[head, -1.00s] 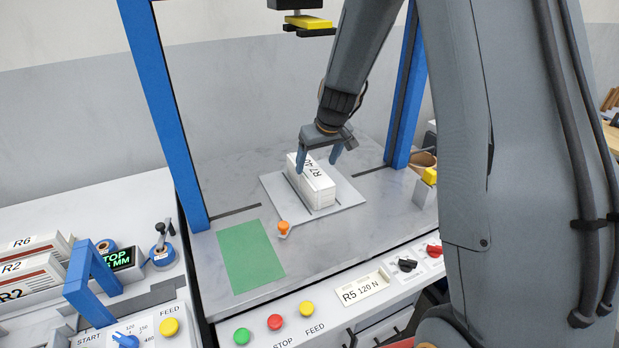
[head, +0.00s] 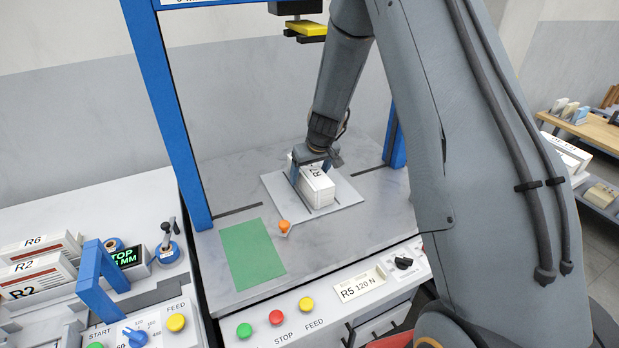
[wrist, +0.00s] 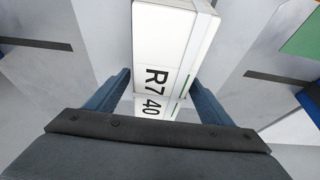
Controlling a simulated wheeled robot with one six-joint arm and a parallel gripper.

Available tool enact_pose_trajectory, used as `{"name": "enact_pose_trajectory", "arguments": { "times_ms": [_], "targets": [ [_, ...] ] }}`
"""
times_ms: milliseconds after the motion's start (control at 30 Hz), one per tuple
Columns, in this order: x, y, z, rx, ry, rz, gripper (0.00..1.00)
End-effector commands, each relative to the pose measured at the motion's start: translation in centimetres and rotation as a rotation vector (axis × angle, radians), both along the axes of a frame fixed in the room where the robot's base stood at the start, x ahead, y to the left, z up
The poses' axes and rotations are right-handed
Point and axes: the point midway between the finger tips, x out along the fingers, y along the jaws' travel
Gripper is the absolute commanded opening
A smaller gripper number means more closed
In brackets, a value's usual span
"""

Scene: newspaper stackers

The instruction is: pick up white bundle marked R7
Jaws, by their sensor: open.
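The white bundle (head: 318,190) lies on a light square plate (head: 347,198) in the middle of the grey machine table. Its top label reads R7 40 in the wrist view (wrist: 165,50). My gripper (head: 312,180) is lowered over the bundle from above. Its blue fingers (wrist: 160,88) stand on either side of the bundle in the wrist view, open, with a small gap visible at the left finger. Whether the right finger touches the bundle I cannot tell. Part of the bundle's top is hidden by the gripper in the head view.
Blue posts (head: 165,120) frame the table, and a yellow-black press head (head: 305,28) hangs above. A green mat (head: 252,254) and an orange knob (head: 284,226) are in front. Bundles marked R6 and R2 (head: 38,272) stand at left beside a blue handle (head: 98,280).

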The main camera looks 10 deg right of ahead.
Motion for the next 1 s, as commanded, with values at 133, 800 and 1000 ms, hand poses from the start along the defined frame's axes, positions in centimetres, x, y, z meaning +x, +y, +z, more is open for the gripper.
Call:
{"name": "enact_pose_trajectory", "arguments": {
  "times_ms": [133,800,1000],
  "targets": [
    [0.0,0.0,0.0,0.000,0.000,0.000,0.73],
    [0.1,0.0,0.2,0.000,-0.004,0.000,0.00],
    [0.2,0.0,1.6,0.000,-0.006,0.002,0.00]
  ]
}}
